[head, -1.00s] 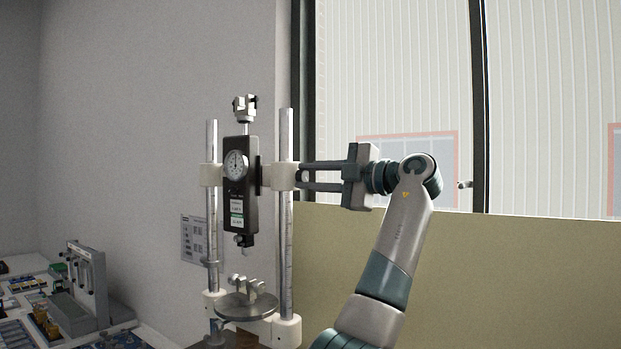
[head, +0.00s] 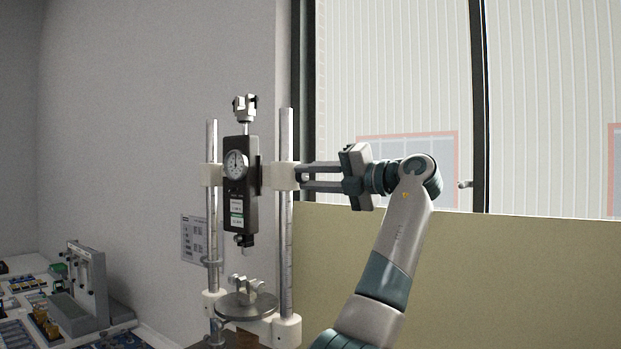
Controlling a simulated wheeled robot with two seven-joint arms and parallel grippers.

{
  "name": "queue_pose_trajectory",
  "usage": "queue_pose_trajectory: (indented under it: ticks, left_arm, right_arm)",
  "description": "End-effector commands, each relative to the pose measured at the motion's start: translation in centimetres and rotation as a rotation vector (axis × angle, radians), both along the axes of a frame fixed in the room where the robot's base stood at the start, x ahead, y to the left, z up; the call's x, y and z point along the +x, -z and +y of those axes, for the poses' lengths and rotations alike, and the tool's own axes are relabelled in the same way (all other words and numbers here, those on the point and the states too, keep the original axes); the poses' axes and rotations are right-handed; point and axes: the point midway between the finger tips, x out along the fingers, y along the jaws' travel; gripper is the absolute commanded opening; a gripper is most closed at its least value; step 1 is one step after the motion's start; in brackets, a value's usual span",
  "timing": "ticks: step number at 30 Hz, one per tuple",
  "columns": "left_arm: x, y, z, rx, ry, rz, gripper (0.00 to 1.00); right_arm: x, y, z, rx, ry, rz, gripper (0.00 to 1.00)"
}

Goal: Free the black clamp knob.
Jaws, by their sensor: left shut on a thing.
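The hardness tester stands in the middle of the head view, with two upright steel columns, a dark gauge body (head: 240,185) with a round dial, and a pale crosspiece clamped on the columns. My left gripper (head: 303,177) reaches in level from the right. Its two fingers are shut at the right end of the pale clamp block (head: 284,176) on the right column. The black clamp knob is between the fingertips and mostly hidden by them.
A round metal table (head: 246,306) with a small clamp is below the gauge. A crowded bench with a grey device (head: 90,285) is at lower left. A pale yellow panel (head: 500,290) and a window are behind my arm.

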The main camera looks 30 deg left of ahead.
Motion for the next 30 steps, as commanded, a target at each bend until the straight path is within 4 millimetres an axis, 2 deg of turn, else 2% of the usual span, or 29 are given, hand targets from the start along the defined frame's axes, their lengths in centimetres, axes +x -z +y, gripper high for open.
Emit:
queue_pose_trajectory:
  ticks: [14,15,16,30]
  left_arm:
    - [0.0,0.01,0.0,-0.002,0.0,-0.018,0.01]
    - [0.0,0.01,0.0,-0.002,0.0,-0.018,0.33]
    - [0.0,0.01,0.0,-0.002,0.0,-0.018,0.4]
    - [-0.03,0.11,-0.53,-0.003,0.001,-0.017,0.42]
  right_arm:
    - [-0.01,0.0,-0.01,0.0,0.0,0.0,0.31]
    - [0.0,0.0,-0.01,0.0,0.0,0.0,0.31]
    - [-0.01,0.0,-0.02,0.0,0.0,0.0,0.31]
    - [-0.01,0.3,-0.03,0.0,0.0,0.0,0.31]
